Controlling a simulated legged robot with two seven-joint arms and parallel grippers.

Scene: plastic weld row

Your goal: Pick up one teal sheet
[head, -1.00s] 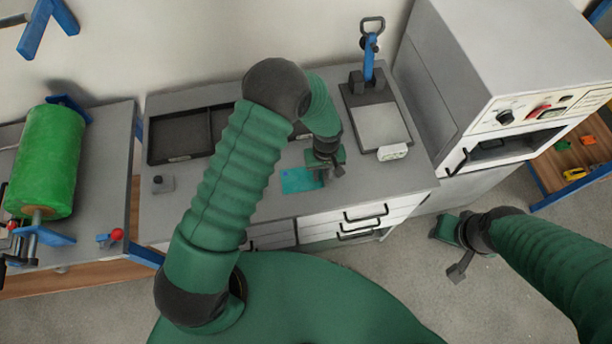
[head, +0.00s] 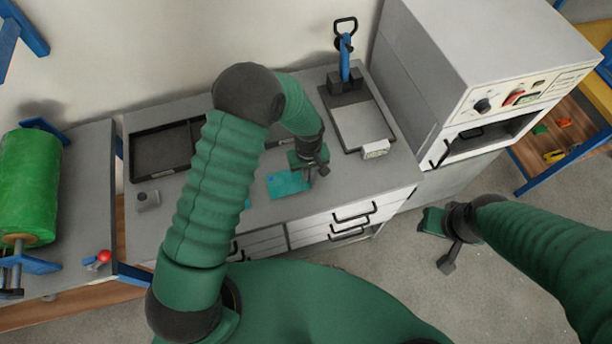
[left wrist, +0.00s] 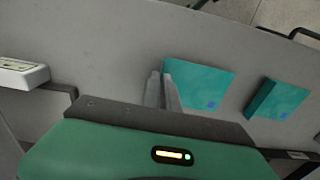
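A teal sheet (head: 288,184) lies on the grey bench top in the head view, just left of my left gripper (head: 316,170). In the left wrist view this sheet (left wrist: 205,88) is flat and bright, with a small blue square at one corner. The fingers of my left gripper (left wrist: 163,78) are close together at the sheet's near-left edge, one overlapping it in the picture; contact is unclear. A second teal piece (left wrist: 281,100), with a thick darker side, lies to the right. My right gripper (head: 445,240) hangs over the floor, away from the bench, with no teal piece at it.
A dark tray (head: 160,178) and a small grey block (head: 148,201) are on the bench's left. A press with a blue lever (head: 345,62) and a white box (head: 375,149) stand at the right, beside a large oven-like cabinet (head: 470,50). A green roll (head: 28,185) is far left.

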